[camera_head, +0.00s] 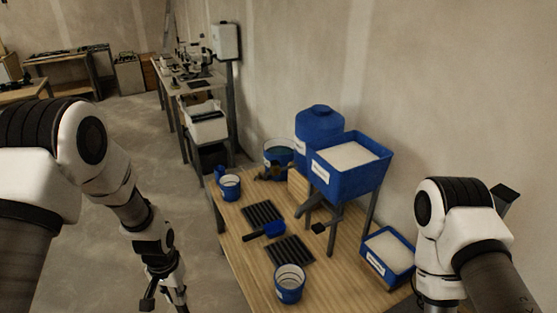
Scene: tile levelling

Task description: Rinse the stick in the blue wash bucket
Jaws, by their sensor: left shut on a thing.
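My left gripper (165,294) hangs low at the left, over the floor and left of the table. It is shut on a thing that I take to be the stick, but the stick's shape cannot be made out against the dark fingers. A larger blue bucket (279,150) stands at the back of the table beside the wall and looks like the wash bucket. My left gripper is well apart from it, in front and to its left. My right arm shows at the right, but its gripper is out of view.
The wooden table (237,249) holds a small blue-banded bucket (230,188) at the back left and another (289,287) in front. Two dark grooved trays (290,252) and a blue scoop-like tool (273,230) lie between. A raised blue bin (350,178) stands right.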

